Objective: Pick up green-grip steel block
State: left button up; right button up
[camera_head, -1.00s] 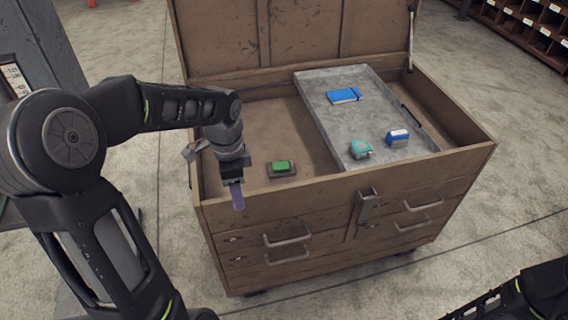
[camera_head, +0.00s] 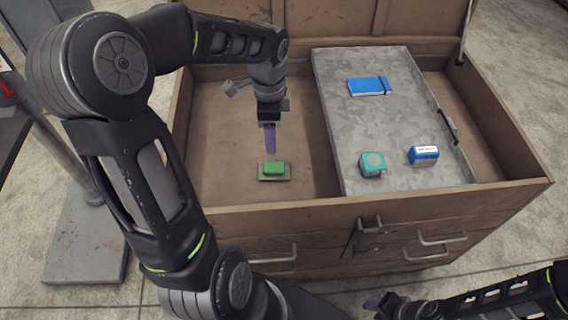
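The green-grip steel block (camera_head: 274,169) lies on the floor of the chest's left part, a green grip on a grey steel base. My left gripper (camera_head: 270,150) points down just above and behind it in the picture, apart from it as far as I can see. Its purple fingers line up edge-on, so the gap between them is hidden. My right gripper (camera_head: 372,304) shows small at the bottom edge, far from the block; its opening cannot be made out.
The wooden chest (camera_head: 330,211) has its lid up and raised walls around the block. A grey metal tray (camera_head: 400,125) fills its right part, holding a blue notebook (camera_head: 369,86), a teal tape measure (camera_head: 372,164) and a blue-white box (camera_head: 423,155). Bare chest floor surrounds the block.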

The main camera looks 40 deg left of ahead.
pick_arm(q)
jog(key=b, duration=0.4)
send_over(274, 166)
notch_tip(274, 166, down, 5)
jog(key=shift+f+b, duration=0.45)
jog(key=shift+b, duration=0.05)
jog(key=shift+f, duration=1.25)
jog(key=shift+f, duration=0.1)
notch_tip(274, 166, down, 5)
jog(key=shift+f+b, duration=0.1)
jog(key=shift+b, duration=0.55)
